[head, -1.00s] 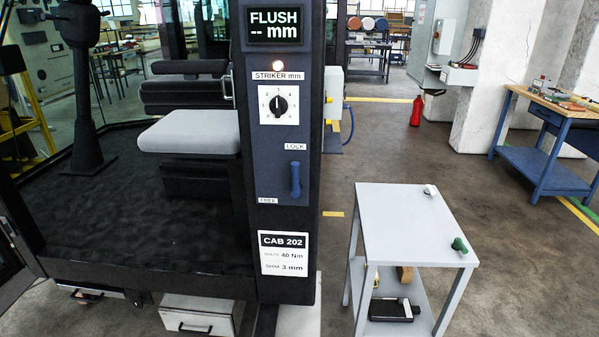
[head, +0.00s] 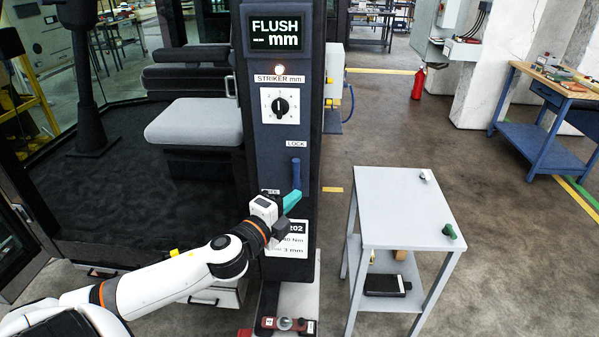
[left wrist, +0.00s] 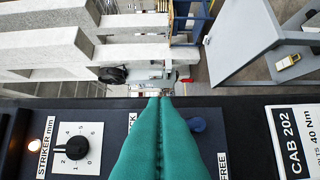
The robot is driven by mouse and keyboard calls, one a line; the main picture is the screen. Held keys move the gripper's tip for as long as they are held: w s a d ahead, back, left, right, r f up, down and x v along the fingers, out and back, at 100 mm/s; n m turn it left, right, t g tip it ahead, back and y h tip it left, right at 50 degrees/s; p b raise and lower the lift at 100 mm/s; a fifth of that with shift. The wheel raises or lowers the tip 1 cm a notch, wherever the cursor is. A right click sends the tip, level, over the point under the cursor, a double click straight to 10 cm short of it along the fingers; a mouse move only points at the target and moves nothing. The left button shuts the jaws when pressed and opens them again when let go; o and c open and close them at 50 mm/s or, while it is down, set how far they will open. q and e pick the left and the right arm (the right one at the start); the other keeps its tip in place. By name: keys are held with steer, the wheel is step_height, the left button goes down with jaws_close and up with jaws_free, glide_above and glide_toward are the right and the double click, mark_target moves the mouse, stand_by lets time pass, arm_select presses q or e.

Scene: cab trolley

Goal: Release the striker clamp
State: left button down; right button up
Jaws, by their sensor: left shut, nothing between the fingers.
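The striker clamp lever (head: 296,172) is a blue handle on the dark blue panel (head: 268,150) of the cab post. It stands upright, just below the LOCK label (head: 296,144). My left gripper (head: 294,198) has teal fingers, shut and empty, just below the lever in the head view and partly hiding the FREE label. In the left wrist view the shut fingers (left wrist: 160,105) are in front of the panel, with the lever's blue end (left wrist: 197,125) beside them and the FREE label (left wrist: 222,166) in sight. Contact with the lever cannot be told. My right gripper is not in view.
Above the lever are the STRIKER mm dial (head: 281,105), a lit lamp and the FLUSH display (head: 277,33) reading dashes. A grey trolley (head: 390,200) with a green knob and a small white item stands to the right. A red item (head: 285,324) shows at the bottom.

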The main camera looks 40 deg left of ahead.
mark_target(297, 173)
arm_select(q)
steer(key=w+p, duration=0.4)
steer(key=w, duration=0.6)
steer(key=a, duration=0.2)
steer(key=s+a, duration=0.1)
steer(key=a, duration=0.1)
steer(key=shift+s+f+p, duration=0.1)
steer(key=shift+s+p, duration=0.05)
steer(key=shift+p, duration=0.15)
